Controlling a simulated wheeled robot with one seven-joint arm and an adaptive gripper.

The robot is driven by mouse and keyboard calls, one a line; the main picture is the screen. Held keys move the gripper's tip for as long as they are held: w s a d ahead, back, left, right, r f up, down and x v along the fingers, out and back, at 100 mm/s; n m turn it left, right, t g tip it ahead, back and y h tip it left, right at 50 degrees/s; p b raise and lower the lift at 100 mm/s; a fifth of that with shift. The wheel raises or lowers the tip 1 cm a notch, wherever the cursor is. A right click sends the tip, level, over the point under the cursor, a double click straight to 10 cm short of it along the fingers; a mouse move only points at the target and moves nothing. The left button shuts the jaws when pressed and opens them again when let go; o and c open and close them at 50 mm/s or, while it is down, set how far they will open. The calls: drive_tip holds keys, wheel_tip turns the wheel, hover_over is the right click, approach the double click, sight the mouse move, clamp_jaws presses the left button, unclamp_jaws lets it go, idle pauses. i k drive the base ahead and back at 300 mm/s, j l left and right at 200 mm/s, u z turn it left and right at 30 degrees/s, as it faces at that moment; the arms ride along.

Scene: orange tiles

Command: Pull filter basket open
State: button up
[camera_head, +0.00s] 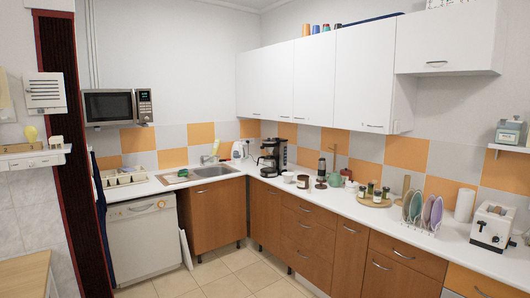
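A black drip coffee maker (270,154) stands in the corner of the white counter, just right of the sink. Its filter basket is in the upper part of the machine, above the carafe, and is too small here to tell whether it is open or shut. My gripper and arm are not in view.
The L-shaped white counter (350,203) has wooden drawers below. Farther right are a plate rack and a toaster (492,226). White wall cabinets (315,67) hang above. The tiled floor (215,275) in front is clear.

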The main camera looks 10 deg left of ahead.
sight(269, 149)
drive_tip(key=i+j+u, duration=0.1)
drive_tip(key=i, duration=0.45)
drive_tip(key=i+u, duration=0.15)
drive_tip(key=i, duration=0.4)
drive_tip(key=i+u, duration=0.1)
drive_tip(key=i, duration=0.45)
drive_tip(key=i+u, duration=0.15)
drive_tip(key=i, duration=0.4)
drive_tip(key=i+l+u, duration=0.1)
drive_tip(key=i, duration=0.4)
drive_tip(key=i+l+u, duration=0.15)
drive_tip(key=i, duration=0.4)
drive_tip(key=i+l+u, duration=0.1)
drive_tip(key=i+u, duration=0.2)
drive_tip(key=i, duration=0.75)
drive_tip(key=i+l+z, duration=0.1)
drive_tip(key=i+z, duration=0.5)
drive_tip(key=z, duration=0.15)
drive_tip(key=i+z, duration=0.25)
drive_tip(key=z, duration=0.15)
drive_tip(key=i+z, duration=0.35)
drive_tip(key=i+j, duration=0.05)
